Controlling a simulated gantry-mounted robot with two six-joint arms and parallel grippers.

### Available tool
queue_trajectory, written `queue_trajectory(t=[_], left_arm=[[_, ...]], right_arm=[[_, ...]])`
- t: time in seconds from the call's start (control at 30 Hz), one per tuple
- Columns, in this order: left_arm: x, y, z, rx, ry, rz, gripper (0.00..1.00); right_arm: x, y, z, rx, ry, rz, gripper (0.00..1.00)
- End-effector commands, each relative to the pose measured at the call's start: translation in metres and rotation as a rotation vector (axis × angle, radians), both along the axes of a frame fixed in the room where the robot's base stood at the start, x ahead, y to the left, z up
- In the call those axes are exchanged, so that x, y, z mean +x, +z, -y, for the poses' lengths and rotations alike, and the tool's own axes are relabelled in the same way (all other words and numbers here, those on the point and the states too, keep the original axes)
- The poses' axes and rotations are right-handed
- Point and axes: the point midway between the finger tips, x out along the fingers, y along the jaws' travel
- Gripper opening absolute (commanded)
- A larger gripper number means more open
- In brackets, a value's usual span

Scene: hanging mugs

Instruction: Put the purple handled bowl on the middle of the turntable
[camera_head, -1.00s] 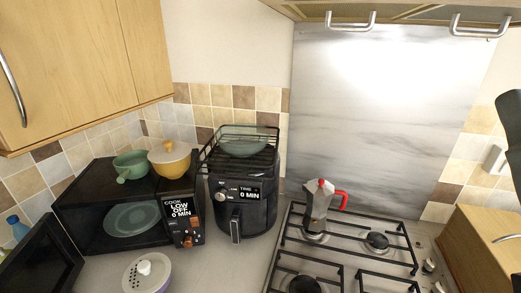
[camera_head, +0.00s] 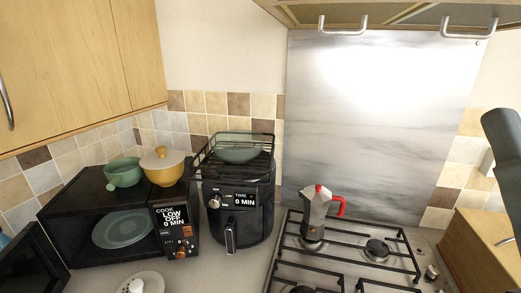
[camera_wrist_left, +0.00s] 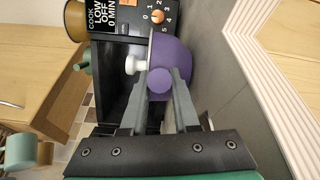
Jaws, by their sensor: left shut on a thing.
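The purple handled bowl (camera_wrist_left: 178,62) shows in the left wrist view, with a round purple handle end between my left gripper's fingers (camera_wrist_left: 160,84). That gripper is shut on the handle. The turntable (camera_head: 122,229) is a round glass plate inside the open black microwave (camera_head: 70,228). It looks empty. My right gripper is not in view.
The open microwave door (camera_head: 35,262) stands at lower left. A dark shape (camera_head: 505,145) is at right.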

Motion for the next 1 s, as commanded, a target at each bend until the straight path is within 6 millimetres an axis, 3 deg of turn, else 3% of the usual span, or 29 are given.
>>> queue_trajectory(t=[0.7,0.73,0.9,1.0], left_arm=[[0.0002,-0.0070,-0.0002,0.000,0.000,0.002,0.00],[0.0002,-0.0061,-0.0002,0.000,0.000,0.002,0.32],[0.0001,-0.0059,-0.0002,0.000,0.000,0.001,0.63],[0.0001,-0.0061,-0.0001,0.000,0.000,0.001,0.64]], right_arm=[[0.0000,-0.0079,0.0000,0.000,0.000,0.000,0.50],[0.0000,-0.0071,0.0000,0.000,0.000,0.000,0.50],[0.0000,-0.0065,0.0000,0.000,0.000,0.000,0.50],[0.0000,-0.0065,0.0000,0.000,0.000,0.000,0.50]])
